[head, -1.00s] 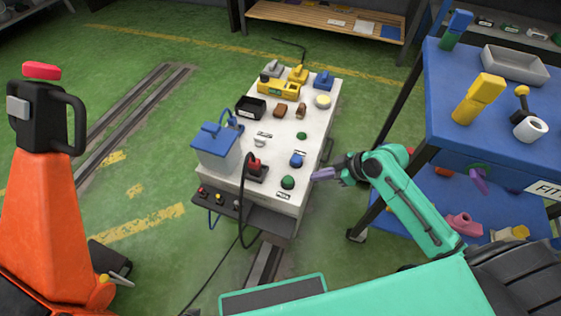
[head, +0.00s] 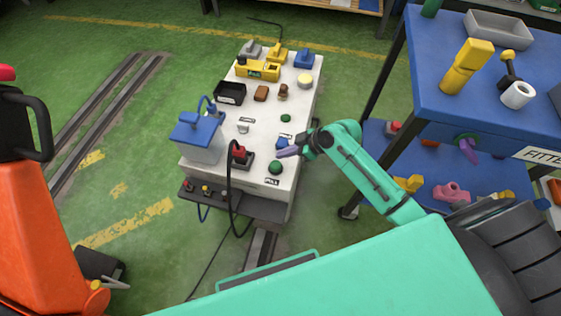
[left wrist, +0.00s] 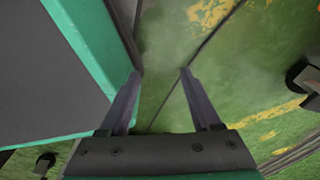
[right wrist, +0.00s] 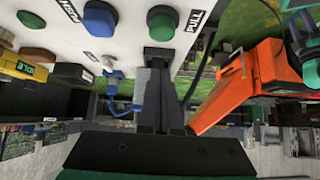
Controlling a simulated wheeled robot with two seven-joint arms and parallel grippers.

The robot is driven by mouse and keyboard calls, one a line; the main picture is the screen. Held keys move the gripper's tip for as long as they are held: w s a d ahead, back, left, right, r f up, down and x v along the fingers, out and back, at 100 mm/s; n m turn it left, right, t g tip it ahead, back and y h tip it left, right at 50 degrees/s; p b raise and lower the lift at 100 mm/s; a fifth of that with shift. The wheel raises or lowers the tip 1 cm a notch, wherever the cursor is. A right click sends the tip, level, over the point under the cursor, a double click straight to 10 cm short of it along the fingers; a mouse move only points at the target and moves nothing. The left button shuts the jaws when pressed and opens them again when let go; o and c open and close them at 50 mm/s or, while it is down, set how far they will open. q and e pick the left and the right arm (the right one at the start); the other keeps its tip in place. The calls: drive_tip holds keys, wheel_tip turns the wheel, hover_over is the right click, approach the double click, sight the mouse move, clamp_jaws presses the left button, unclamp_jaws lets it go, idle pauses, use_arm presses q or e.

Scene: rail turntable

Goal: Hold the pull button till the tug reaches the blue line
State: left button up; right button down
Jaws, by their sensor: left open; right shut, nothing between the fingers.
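The green button (head: 275,168) beside the PULL label (head: 272,182) sits at the near right of the white console top (head: 225,122); this green button also shows in the right wrist view (right wrist: 162,22). My right gripper (head: 284,152) is shut and empty, with its purple fingertips above the console by that button and the blue button (right wrist: 100,18). I cannot tell whether the tips touch anything. My left gripper (left wrist: 160,75) is open and empty over the floor; the head view does not show it. No blue line shows, and I cannot tell which thing is the tug.
An orange machine (head: 35,190) with a black handle stands at left. A blue-lidded box (head: 198,138) and a red-topped control (head: 240,156) with a looping cable are on the console. A blue cart (head: 430,90) stands at right. Floor rails (head: 95,120) run at left.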

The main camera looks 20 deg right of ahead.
sight(272, 163)
drive_tip(key=f, duration=0.3)
drive_tip(key=a+f+b, duration=0.1)
drive_tip(key=shift+w+f, duration=0.25)
drive_tip(key=shift+w, duration=0.1)
use_arm(q)
drive_tip(key=w, duration=0.3)
drive_tip(key=shift+d+r, duration=0.2)
drive_tip(key=shift+d, duration=0.15)
use_arm(e)
drive_tip(key=shift+f, duration=0.35)
